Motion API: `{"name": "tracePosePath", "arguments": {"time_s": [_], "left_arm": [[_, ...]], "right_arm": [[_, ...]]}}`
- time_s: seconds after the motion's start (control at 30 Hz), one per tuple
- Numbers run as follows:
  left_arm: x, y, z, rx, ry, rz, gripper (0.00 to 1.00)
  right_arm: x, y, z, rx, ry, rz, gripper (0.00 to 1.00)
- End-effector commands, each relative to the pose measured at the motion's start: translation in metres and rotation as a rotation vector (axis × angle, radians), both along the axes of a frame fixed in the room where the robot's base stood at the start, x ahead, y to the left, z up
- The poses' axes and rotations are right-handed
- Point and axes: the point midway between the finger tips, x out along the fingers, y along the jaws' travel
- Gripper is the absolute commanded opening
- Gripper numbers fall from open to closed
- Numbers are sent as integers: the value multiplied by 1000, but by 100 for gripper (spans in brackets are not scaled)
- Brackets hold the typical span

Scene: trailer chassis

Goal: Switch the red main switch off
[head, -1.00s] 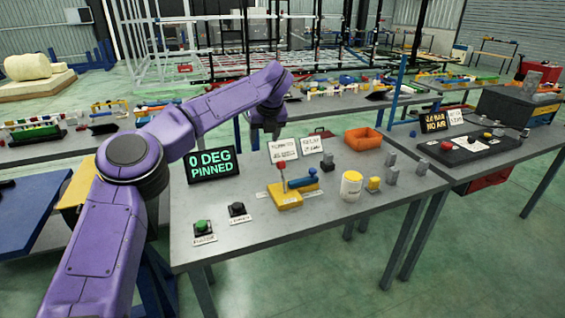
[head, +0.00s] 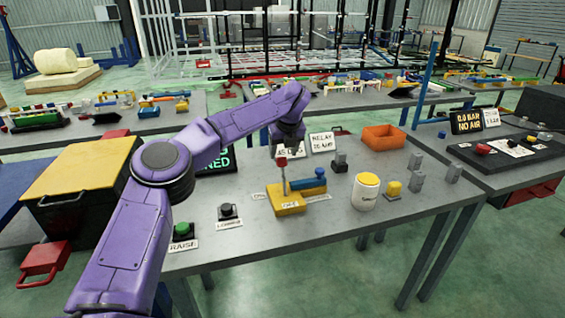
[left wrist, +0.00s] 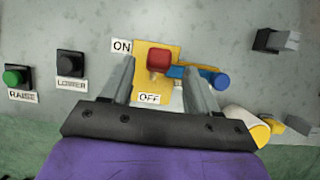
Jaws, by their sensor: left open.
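The red switch knob (head: 282,162) sits on an upright stem over a yellow base (head: 290,208), with a blue handle (head: 307,181) beside it. In the left wrist view the red knob (left wrist: 159,61) shows nearer the ON label (left wrist: 122,46) than the OFF label (left wrist: 149,98). My left gripper (head: 287,148) is open and points down just above the knob. Its fingertips (left wrist: 159,68) lie either side of the knob in the wrist view; I cannot tell how far it reaches down between them. My right gripper is out of view.
Green RAISE (head: 183,230) and black LOWER (head: 227,210) buttons stand left of the switch. A white and yellow can (head: 366,192), small grey blocks and an orange bin (head: 383,137) stand to the right. Signs behind the switch are partly covered by my arm.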

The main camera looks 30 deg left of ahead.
Motion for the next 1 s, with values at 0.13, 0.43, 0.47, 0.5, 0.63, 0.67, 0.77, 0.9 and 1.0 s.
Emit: {"name": "tracePosePath", "arguments": {"time_s": [0.13,0.43,0.47,0.5,0.63,0.67,0.77,0.9,1.0], "left_arm": [[7,10,-29,0,4,1,60],[15,19,-58,0,0,1,60],[15,19,-58,0,0,1,60],[15,19,-59,1,-1,1,60],[15,19,-59,1,-1,1,60],[15,19,-59,1,-1,1,50],[15,19,-58,1,-1,1,17],[15,19,-58,1,-1,1,0],[16,17,-59,4,-3,-2,0]], "right_arm": [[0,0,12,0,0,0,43],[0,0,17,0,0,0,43],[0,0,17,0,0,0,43],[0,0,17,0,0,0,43],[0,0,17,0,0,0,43],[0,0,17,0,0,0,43],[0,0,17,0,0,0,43],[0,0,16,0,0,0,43],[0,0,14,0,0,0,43]]}}
